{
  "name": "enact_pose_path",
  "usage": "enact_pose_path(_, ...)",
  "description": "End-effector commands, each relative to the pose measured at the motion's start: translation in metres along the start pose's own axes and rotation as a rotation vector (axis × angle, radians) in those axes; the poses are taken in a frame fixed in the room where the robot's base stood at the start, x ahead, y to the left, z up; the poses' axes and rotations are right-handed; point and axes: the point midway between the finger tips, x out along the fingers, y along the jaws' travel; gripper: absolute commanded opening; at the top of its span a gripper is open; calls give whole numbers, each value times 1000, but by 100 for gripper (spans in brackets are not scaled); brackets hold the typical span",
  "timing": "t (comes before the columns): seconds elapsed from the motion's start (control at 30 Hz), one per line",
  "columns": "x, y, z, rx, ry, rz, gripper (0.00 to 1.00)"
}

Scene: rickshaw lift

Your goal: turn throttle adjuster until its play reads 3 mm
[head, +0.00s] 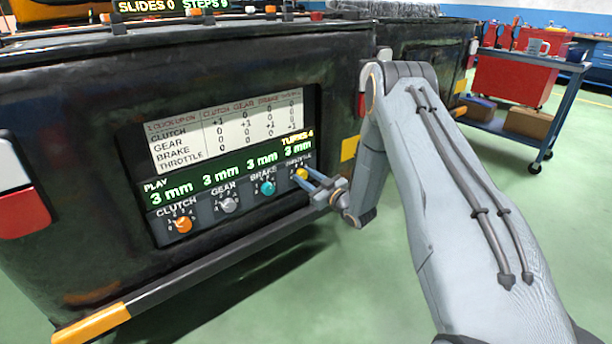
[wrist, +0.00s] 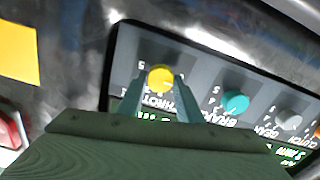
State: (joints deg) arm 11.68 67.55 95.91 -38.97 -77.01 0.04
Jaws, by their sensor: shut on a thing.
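The throttle adjuster is a yellow knob (head: 301,174) at the right end of the knob row on the control panel; it also shows in the wrist view (wrist: 161,78). My gripper (head: 308,177) reaches it from the right and is shut on it; in the wrist view its fingers (wrist: 162,88) sit on both sides of the knob. The play display (head: 220,178) reads 3 mm above clutch, gear, brake and throttle. Above it a small readout (head: 297,139) shows TURNS 4. The knob's scale is partly hidden by my fingers.
The orange clutch knob (head: 183,225), grey gear knob (head: 229,205) and teal brake knob (head: 267,188) stand left of the throttle knob. A white chart (head: 228,133) is above the display. A tool cart (head: 520,130) stands at the back right, with green floor around.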

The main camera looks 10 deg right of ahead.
Motion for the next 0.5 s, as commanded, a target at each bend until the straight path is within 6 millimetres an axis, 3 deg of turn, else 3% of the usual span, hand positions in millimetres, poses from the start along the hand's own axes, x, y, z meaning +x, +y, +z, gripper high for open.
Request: enact_pose_path(0.5,-1,-1,1,-199,-2,0,10)
